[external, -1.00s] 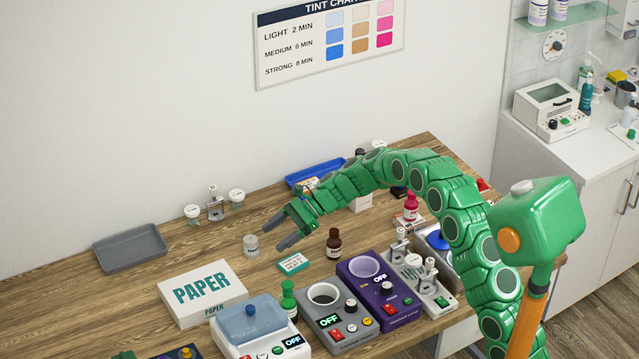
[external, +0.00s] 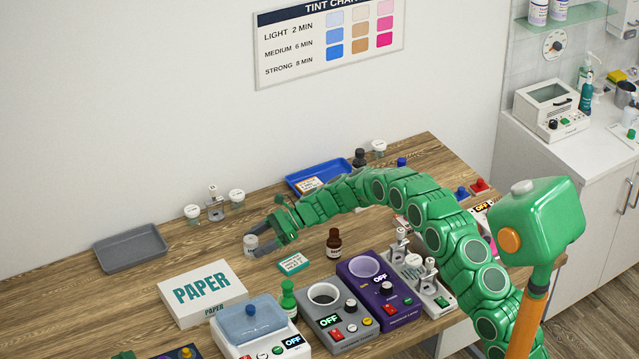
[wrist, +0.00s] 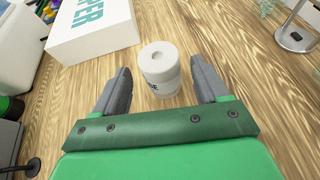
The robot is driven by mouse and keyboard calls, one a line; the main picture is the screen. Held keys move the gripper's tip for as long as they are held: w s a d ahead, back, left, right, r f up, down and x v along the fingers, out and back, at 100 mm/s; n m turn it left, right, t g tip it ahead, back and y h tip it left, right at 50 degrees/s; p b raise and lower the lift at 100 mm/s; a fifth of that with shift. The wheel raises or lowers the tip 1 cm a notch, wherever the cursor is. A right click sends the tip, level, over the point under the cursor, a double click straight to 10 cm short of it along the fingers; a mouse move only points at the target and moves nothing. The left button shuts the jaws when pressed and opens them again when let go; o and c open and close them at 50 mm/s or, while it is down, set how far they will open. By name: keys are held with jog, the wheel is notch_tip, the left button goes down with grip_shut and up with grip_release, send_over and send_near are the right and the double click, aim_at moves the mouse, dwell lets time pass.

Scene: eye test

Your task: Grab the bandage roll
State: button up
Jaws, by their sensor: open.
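The bandage roll (wrist: 160,88) is a small white upright cylinder with a hole in its top and dark letters, partly readable, on its side. It stands on the wooden table between my two grey fingers in the wrist view, with a gap on each side. In the external view the roll (external: 250,243) is at the left end of my arm, partly covered by the fingers. My gripper (external: 257,242) is open around it and holds nothing.
A white PAPER box (external: 203,292) lies to the left front of the roll, and a grey tray (external: 130,248) is farther left. A small teal box (external: 293,263) and brown bottle (external: 334,243) stand to the right.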

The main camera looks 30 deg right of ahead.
aim_at(246, 257)
jog(key=x, duration=0.4)
jog(key=shift+w+a, duration=0.1)
jog(key=shift+a, duration=0.05)
jog(key=shift+c, duration=0.2)
jog(key=c, duration=1)
